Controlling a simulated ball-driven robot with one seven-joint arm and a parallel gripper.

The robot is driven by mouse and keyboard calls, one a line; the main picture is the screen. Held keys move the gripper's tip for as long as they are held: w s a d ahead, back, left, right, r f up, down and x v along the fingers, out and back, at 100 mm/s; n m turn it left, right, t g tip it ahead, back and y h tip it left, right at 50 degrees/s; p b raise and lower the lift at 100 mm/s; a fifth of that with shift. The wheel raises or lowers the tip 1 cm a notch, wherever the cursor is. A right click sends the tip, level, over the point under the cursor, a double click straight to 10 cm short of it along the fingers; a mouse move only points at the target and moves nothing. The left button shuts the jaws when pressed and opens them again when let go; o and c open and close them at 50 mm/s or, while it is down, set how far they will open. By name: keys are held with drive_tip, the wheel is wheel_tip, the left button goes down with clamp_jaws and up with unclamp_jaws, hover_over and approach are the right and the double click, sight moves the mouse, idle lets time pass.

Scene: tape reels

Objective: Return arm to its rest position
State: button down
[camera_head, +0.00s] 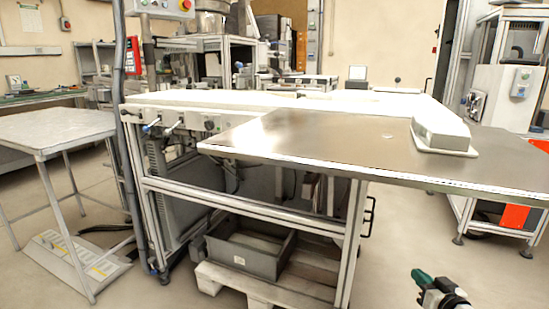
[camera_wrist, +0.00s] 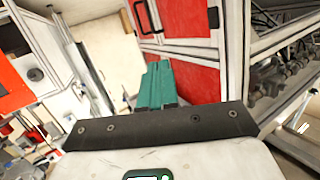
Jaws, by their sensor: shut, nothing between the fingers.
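My gripper (camera_head: 422,277) shows at the bottom right of the head view, with green fingertips and a dark and light body. It is low, in front of the workbench and below its metal top, apart from everything. In the wrist view the green fingers (camera_wrist: 155,86) lie together past a dark plate. They are shut and hold nothing. Most of my arm is out of the head view.
A workbench with a metal top (camera_head: 300,140) fills the middle. A white device (camera_head: 440,135) sits on it. A small table (camera_head: 55,127) is at left. Open floor (camera_head: 395,265) lies around my gripper.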

drive_tip(key=s+a+r+n+g+y+p, duration=0.1)
drive_tip(key=s+a+r+g+p, duration=0.25)
drive_tip(key=s+a+p, duration=0.5)
drive_tip(key=s+a+r+g+y+p, duration=0.1)
drive_tip(key=s+a+r+g+p, duration=0.25)
drive_tip(key=s+a+p, duration=0.5)
drive_tip(key=s+d+r+g+h+p, duration=0.1)
drive_tip(key=s+r+p, duration=0.3)
drive_tip(key=s, duration=0.5)
drive_tip(key=s+d+r+g+h+p, duration=0.1)
drive_tip(key=s+r+g+p, duration=0.3)
drive_tip(key=s, duration=0.6)
drive_tip(key=s+d+r+m+g+p, duration=0.1)
drive_tip(key=s+r+g+p, duration=0.1)
drive_tip(key=s+r+p, duration=0.3)
drive_tip(key=s+p, duration=0.2)
drive_tip(key=s, duration=0.2)
drive_tip(key=shift+s+r+g+h, duration=0.2)
drive_tip(key=shift+s+g+h, duration=0.1)
drive_tip(key=shift+g+h, duration=0.1)
drive_tip(key=shift+a, duration=0.2)
